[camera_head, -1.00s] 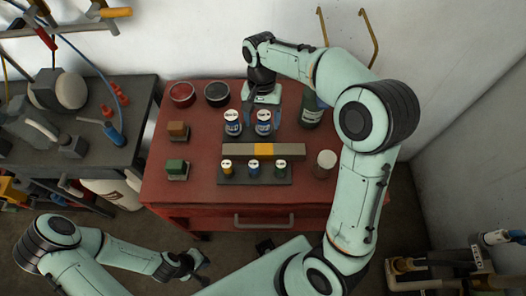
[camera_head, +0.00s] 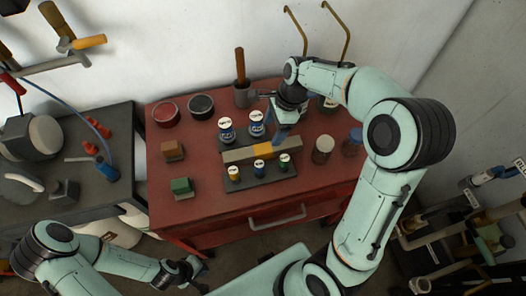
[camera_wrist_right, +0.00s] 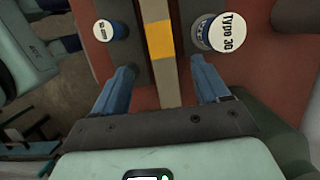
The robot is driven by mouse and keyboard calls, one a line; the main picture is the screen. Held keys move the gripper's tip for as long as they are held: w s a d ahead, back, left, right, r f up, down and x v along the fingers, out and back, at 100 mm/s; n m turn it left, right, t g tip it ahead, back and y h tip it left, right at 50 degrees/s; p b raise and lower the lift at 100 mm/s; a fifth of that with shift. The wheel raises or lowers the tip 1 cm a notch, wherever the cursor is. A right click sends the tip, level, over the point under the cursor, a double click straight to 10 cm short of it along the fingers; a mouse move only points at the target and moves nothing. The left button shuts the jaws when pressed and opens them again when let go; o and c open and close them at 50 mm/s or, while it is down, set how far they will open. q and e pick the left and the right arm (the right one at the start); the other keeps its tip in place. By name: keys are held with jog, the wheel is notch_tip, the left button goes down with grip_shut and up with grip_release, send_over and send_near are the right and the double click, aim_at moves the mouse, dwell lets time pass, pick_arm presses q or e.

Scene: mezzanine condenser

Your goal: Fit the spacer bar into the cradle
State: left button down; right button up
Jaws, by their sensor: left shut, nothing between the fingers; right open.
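The spacer bar (camera_head: 290,145), pale grey with an orange middle band, lies across the red cabinet top behind a dark block with several small cans (camera_head: 260,182). I cannot tell which dark part is the cradle or whether the bar is seated. My right gripper (camera_head: 281,132) is open above the bar, right of the orange band. In the right wrist view the bar (camera_wrist_right: 160,40) runs between the two blue fingers, apart from both; its near part is hidden by the gripper. My left gripper (camera_head: 196,274) is shut and empty, low in front of the cabinet.
Two blue cans (camera_head: 227,130) stand close behind the bar. A jar (camera_head: 323,149) stands to its right. A cup with a wooden handle (camera_head: 242,94), red and black tins and two small blocks stand around.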

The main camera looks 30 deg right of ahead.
aim_at(263, 148)
jog(key=x, duration=1)
jog(key=shift+f, duration=0.25)
jog(key=shift+w+r, duration=0.1)
jog(key=shift+w, duration=0.05)
grip_shut()
